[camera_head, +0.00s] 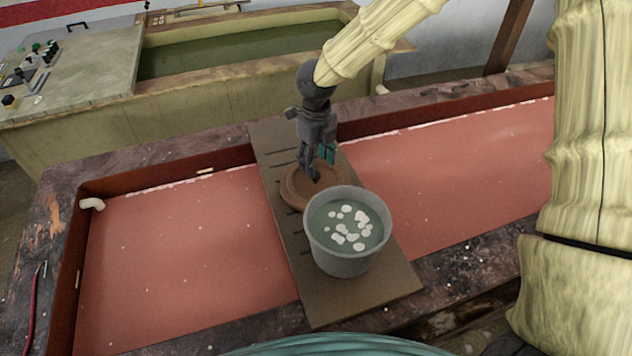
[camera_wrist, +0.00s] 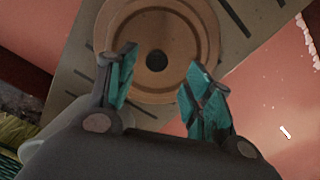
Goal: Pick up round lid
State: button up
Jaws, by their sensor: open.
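The round lid (camera_head: 297,193) is a flat brown disc lying on the grey-brown slotted board, just behind the grey bucket. In the wrist view the lid (camera_wrist: 157,20) shows concentric rings and a dark round spot at its centre. My gripper (camera_head: 320,170) is above the lid, pointing down. In the wrist view my gripper (camera_wrist: 155,80) is open, with its two teal-padded fingers apart on either side of the dark centre. Nothing is between the fingers. I cannot tell whether the fingertips touch the lid. The gripper hides part of the lid in the head view.
The grey bucket (camera_head: 345,263) holds greenish liquid with several white pieces floating and stands close in front of the lid. The board (camera_head: 385,290) spans a trough of red liquid (camera_head: 180,260). A second tank (camera_head: 240,50) with green liquid stands behind.

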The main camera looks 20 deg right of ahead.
aim_at(315, 180)
jog(key=shift+a+f+p, duration=0.2)
jog(key=shift+f+p, duration=1)
jog(key=shift+f, duration=1.45)
jog(key=shift+s, duration=0.1)
grip_shut()
